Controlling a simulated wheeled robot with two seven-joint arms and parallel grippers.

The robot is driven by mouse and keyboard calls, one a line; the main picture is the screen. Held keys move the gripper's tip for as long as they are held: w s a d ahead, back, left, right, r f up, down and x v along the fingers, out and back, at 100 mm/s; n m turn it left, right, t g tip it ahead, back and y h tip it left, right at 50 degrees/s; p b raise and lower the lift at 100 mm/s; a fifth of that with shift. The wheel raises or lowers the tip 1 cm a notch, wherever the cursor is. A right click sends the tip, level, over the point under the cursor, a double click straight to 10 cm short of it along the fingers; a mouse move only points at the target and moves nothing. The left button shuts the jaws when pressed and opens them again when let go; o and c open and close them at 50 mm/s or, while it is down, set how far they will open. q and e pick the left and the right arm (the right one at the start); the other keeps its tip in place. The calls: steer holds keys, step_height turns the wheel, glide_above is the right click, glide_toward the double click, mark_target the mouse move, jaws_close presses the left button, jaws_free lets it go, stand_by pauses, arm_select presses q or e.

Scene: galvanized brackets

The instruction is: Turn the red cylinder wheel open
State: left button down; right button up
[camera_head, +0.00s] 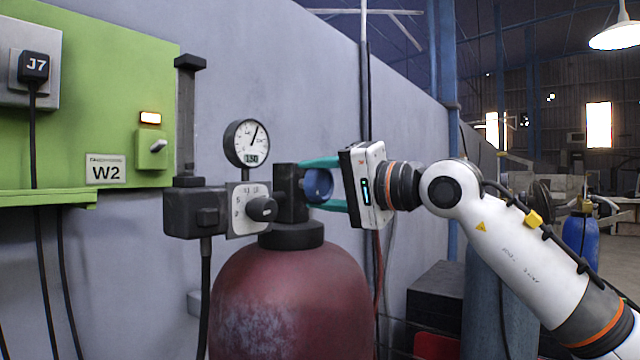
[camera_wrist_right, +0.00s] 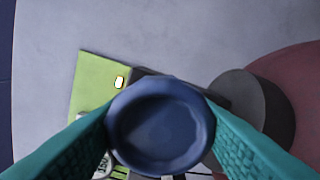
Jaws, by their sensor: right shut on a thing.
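The red cylinder (camera_head: 290,300) stands upright in the middle of the head view, its paint worn pale in a patch. On the right side of its dark valve block (camera_head: 291,192) sits a round blue handwheel (camera_head: 319,185). My right gripper (camera_head: 312,186) reaches in from the right, its teal fingers shut on the wheel, one above and one below it. In the right wrist view the wheel (camera_wrist_right: 160,126) is face-on between the two fingers, hiding most of the valve behind it. My left gripper is not in view.
A round gauge (camera_head: 246,143) and a dark regulator with a knob (camera_head: 262,209) sit left of the valve. A green panel (camera_head: 110,110) with an orange-lit lamp is on the wall. A blue cylinder (camera_head: 490,300) and dark boxes (camera_head: 435,297) stand to the right, behind my arm.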

steer(key=shift+f+n, duration=0.1)
steer(key=shift+n, duration=0.2)
steer(key=o, duration=1)
steer(key=shift+c, duration=0.2)
steer(key=shift+d, duration=0.1)
steer(key=shift+s+d+b, duration=0.25)
steer(key=shift+b, duration=0.05)
steer(key=b+v, duration=0.4)
steer(key=v, duration=0.7)
